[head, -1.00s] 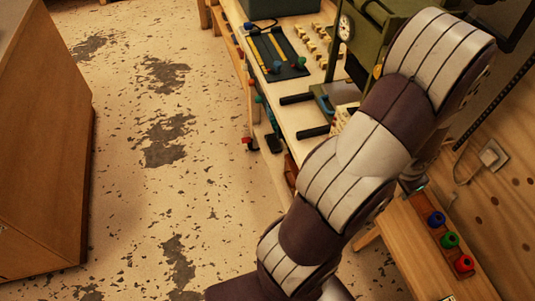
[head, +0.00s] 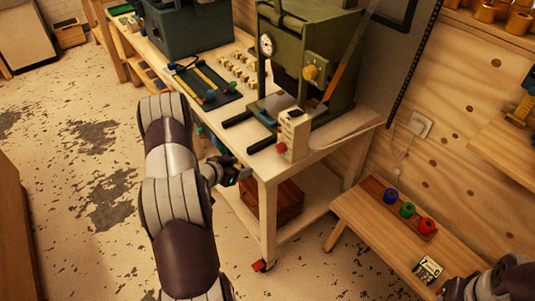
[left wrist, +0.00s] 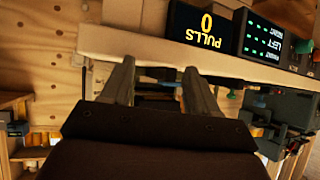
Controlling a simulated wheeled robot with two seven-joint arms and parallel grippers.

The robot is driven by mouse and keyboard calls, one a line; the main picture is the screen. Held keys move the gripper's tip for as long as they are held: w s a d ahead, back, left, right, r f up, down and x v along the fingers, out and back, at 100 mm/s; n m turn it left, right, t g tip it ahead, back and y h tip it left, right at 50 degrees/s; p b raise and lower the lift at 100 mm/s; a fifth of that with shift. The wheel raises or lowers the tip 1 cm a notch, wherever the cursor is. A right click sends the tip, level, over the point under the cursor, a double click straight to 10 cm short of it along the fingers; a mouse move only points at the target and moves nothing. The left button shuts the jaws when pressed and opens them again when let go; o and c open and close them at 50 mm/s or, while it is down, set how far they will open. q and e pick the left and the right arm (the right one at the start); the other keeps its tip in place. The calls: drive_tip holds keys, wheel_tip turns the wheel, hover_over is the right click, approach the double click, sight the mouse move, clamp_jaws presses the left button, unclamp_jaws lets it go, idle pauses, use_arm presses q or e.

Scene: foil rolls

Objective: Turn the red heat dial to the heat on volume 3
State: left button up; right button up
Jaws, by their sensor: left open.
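The red dial (head: 281,148) is a small red knob low on the cream control box (head: 293,130) at the front of the green press (head: 308,45). Its pointer and the volume marks are too small to read. My left gripper (head: 244,176) is left of and below the dial, beside the bench's front edge, apart from it. In the left wrist view the two fingers (left wrist: 158,88) stand apart with nothing between them. The dial does not clearly show there.
The workbench (head: 330,137) carries a dark tool mat (head: 208,86) and a green case (head: 187,35). A low wooden bench (head: 375,225) holds blue, green and red spools. The wrist view shows an upside-down "PULLS 0" display (left wrist: 202,30). Open floor lies at left.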

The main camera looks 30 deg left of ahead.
sight(278, 150)
use_arm(q)
drive_tip(key=shift+w+d+r+m+t+h, duration=0.1)
drive_tip(key=shift+m+t+h, duration=0.2)
drive_tip(key=shift+t+h, duration=0.25)
wheel_tip(278, 150, up, 3)
drive_tip(key=s+d+m+t+h, duration=0.2)
drive_tip(key=s+t+h, duration=0.1)
drive_tip(key=h, duration=0.2)
drive_tip(key=shift+h, duration=0.35)
drive_tip(key=x, duration=0.4)
drive_tip(key=p+x, duration=0.1)
drive_tip(key=x, duration=0.7)
drive_tip(key=shift+w+r+p, duration=0.25)
drive_tip(key=shift+w+p, duration=0.05)
drive_tip(key=shift+w, duration=0.15)
drive_tip(key=c, duration=1)
